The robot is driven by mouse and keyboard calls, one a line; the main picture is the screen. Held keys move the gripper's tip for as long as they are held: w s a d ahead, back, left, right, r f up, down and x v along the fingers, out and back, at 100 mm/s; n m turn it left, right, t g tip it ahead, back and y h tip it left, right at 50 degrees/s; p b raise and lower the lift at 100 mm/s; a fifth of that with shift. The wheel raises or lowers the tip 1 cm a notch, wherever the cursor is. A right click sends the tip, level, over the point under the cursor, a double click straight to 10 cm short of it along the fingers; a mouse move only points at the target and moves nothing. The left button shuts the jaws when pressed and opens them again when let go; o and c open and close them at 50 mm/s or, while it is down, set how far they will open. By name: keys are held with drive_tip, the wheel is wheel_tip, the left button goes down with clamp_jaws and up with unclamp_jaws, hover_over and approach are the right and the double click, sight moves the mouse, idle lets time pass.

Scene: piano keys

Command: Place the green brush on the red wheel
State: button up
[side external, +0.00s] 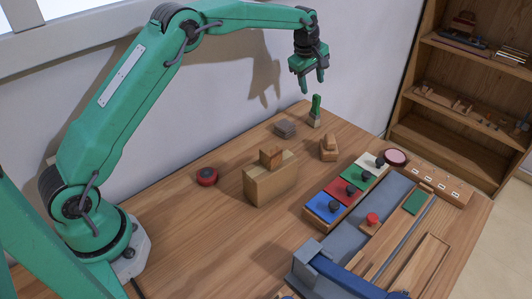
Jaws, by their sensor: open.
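The green brush (316,106) stands upright near the far edge of the wooden table, with its green handle up and a pale lower end on the table. The red wheel (207,175), a small round red piece with a dark centre, lies on the left part of the table. My gripper (313,87) points down, open and empty, just above the brush in the picture. I cannot tell how much gap there is between the fingertips and the handle.
A wooden block (270,185) with a smaller block on top stands between wheel and brush. Grey stacked pieces (286,129) and a small wooden piece (328,150) lie near the brush. Table left of the wheel is clear.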

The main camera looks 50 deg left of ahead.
sight(316, 96)
drive_tip(key=shift+x, duration=1.1)
drive_tip(key=shift+w+x, duration=0.2)
drive_tip(key=shift+x, duration=2.4)
drive_tip(key=shift+d+r, duration=0.1)
drive_tip(key=shift+d, duration=0.05)
clamp_jaws()
